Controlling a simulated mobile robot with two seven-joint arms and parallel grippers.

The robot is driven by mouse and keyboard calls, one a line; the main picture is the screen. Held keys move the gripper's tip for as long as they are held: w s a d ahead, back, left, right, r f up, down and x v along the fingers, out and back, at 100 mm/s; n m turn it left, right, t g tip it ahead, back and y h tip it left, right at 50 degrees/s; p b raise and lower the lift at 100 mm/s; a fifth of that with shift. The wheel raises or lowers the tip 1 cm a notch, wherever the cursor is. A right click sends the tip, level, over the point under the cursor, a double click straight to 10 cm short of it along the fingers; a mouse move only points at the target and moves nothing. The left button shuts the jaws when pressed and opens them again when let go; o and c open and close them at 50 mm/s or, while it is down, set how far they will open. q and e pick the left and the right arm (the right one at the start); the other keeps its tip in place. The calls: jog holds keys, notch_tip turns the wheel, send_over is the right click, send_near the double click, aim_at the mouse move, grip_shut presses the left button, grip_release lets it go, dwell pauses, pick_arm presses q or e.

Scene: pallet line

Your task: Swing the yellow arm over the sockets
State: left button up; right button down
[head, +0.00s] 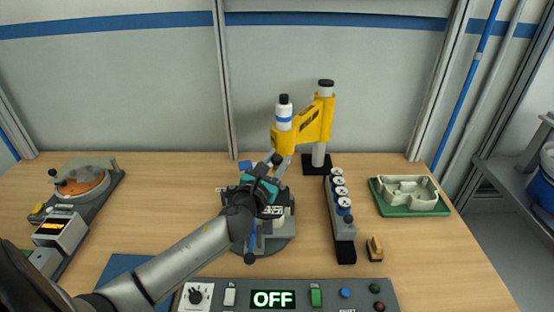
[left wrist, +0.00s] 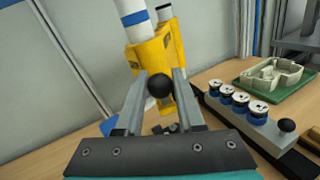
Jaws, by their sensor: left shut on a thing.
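The yellow arm (head: 312,125) sits on an upright post on a black foot at the back of the table. Its free end, with a white, blue-banded cylinder (head: 284,112), points left and toward me. My left gripper (head: 277,160) is at that end. In the left wrist view its fingers are closed around a black ball knob (left wrist: 160,85) in front of the yellow head (left wrist: 152,55). The sockets, a row of white-topped blue pieces on a grey rail (head: 345,230), stand to the right; the yellow head is not over them. My right gripper is not in view.
A round grey fixture (head: 270,240) stands under my left forearm. A green tray (head: 405,210) with a beige casting is at right, a small brown block (head: 375,249) nearer. A control panel reading OFF (head: 272,299) lies in front. A device with an orange disc (head: 85,185) is at left.

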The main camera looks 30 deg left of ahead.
pick_arm(q)
grip_shut()
jog(key=shift+d, duration=0.1)
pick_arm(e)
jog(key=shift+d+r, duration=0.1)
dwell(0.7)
